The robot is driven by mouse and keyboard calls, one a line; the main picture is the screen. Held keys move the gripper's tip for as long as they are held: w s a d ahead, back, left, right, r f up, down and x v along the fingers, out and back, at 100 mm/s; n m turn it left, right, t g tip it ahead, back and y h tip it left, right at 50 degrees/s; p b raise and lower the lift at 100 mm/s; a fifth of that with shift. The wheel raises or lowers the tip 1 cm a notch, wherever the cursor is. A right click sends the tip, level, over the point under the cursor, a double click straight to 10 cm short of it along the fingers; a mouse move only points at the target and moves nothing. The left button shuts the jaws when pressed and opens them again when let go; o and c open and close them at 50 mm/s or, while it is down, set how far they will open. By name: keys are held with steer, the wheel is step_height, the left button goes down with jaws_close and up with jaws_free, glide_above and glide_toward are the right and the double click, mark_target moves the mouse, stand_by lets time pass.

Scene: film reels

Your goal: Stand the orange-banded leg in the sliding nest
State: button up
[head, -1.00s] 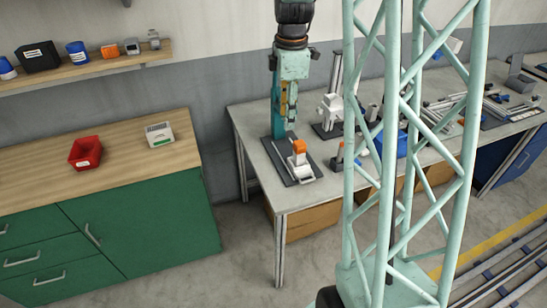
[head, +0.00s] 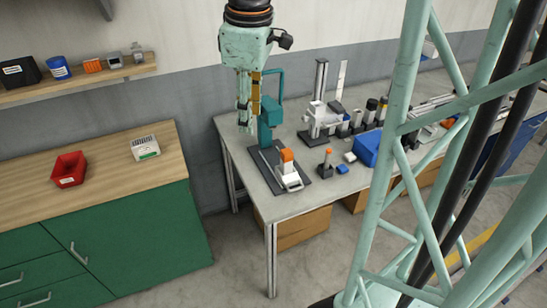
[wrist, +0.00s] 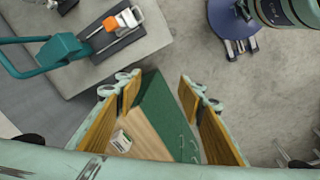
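A short dark post with orange on it (head: 326,160), which looks like the orange-banded leg, stands upright on the grey table in the head view. The carriage also shows at the top of the wrist view (wrist: 126,20). My gripper (head: 248,122) points down near the teal frame. In the wrist view its fingers (wrist: 160,95) are apart, with nothing held between them.
Right of the post are small blue blocks (head: 342,169), a blue bin (head: 366,149) and several dark banded posts (head: 370,110). A white stand (head: 320,100) rises behind. A green cabinet (head: 140,240) with a red tray (head: 69,168) stands left. The table's front corner is bare.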

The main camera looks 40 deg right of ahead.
steer(key=s+a+r+m, duration=0.2)
steer(key=s+a, duration=0.3)
steer(key=s, duration=0.3)
steer(key=s+a+r+m+t, duration=0.1)
steer(key=s+a+r+m, duration=0.2)
steer(key=s+a, duration=0.2)
steer(key=s+a+r+m+t, duration=0.1)
steer(key=s+a, duration=0.4)
steer(key=s, duration=0.6)
steer(key=shift+s+r+m+y, duration=0.15)
steer(key=shift+r+m+y, duration=0.15)
steer(key=shift+r+m, duration=0.5)
steer(key=shift+s, duration=0.1)
steer(key=shift+f, duration=0.1)
step_height(320, 180, down, 8)
steer(key=b, duration=0.8)
steer(key=shift+f, duration=0.25)
steer(key=shift+c, duration=0.7)
